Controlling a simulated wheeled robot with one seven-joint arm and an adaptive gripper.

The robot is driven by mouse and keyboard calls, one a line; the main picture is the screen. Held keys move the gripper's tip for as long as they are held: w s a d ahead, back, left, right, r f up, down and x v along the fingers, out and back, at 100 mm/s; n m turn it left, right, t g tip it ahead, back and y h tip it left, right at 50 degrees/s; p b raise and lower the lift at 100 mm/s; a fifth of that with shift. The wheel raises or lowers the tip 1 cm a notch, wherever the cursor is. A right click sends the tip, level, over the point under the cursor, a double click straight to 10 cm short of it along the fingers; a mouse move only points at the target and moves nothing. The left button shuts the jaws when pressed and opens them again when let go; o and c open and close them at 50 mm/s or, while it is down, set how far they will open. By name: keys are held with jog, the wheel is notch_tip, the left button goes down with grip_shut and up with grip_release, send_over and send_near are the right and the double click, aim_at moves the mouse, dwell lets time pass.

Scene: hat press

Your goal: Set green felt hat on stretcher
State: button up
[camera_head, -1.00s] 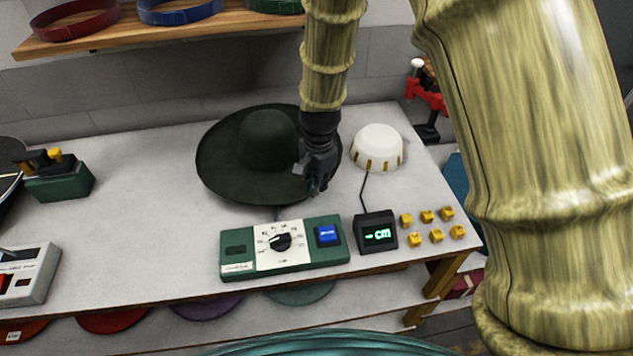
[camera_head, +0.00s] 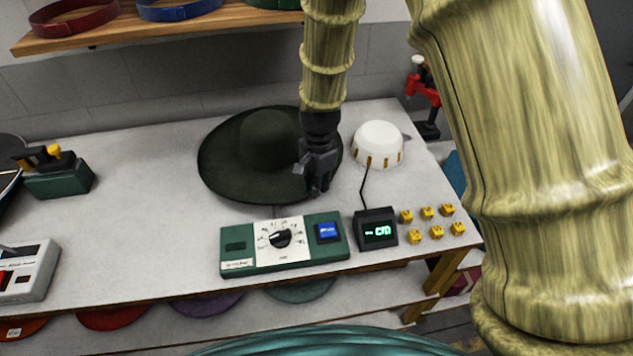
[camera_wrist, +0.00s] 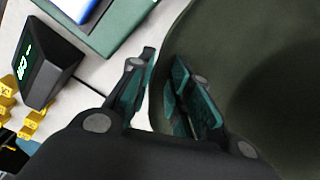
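The dark green felt hat (camera_head: 228,163) lies brim down on the worktop, crown up, in the head view. Its brim fills the right of the wrist view (camera_wrist: 270,60). A white dome with gold slots (camera_head: 378,144), which looks like the stretcher, stands to the right of the hat with nothing on it. My gripper (camera_head: 318,188) is at the right front part of the brim. In the wrist view my gripper (camera_wrist: 158,82) has its fingers apart, one over the brim and one outside its edge. Whether the brim lies between the fingertips is unclear.
A green dial box (camera_head: 240,247) with a blue button stands in front of the hat. A small black display (camera_head: 376,230) is wired to the dome. Several yellow blocks (camera_head: 437,233) lie beside it. A red clamp (camera_head: 425,92) is at the back right.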

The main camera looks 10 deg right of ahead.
jog(key=shift+o, duration=0.5)
jog(key=shift+r, duration=0.1)
notch_tip(320, 180, up, 12)
jog(key=shift+s+d, duration=0.15)
jog(key=shift+s, duration=0.1)
